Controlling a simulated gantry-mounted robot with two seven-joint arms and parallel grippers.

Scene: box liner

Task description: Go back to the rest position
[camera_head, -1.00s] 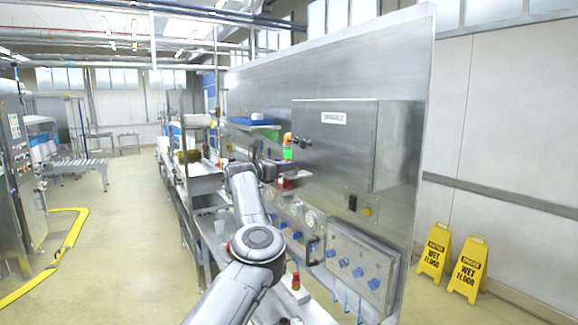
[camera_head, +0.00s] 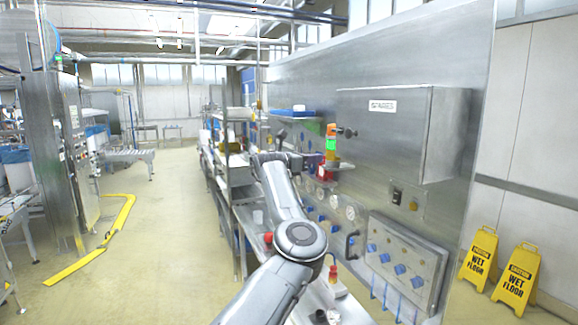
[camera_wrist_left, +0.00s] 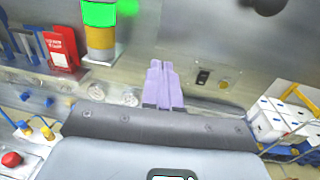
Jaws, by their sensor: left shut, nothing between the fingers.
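My left arm comes in from the bottom of the head view. Its gripper (camera_head: 314,161) is small there, in front of the steel panel and left of the signal lamp (camera_head: 331,143). In the left wrist view the two purple fingers (camera_wrist_left: 162,68) are together, with nothing between them. They point at the panel, apart from the lamp (camera_wrist_left: 99,35) at upper left. My right gripper is in neither view.
A steel control box (camera_head: 385,135) juts from the panel above a plate of blue knobs (camera_head: 402,262). Yellow wet-floor signs (camera_head: 515,275) stand at right. A red card holder (camera_wrist_left: 61,48) is left of the lamp in the wrist view. Open floor (camera_head: 165,245) lies left.

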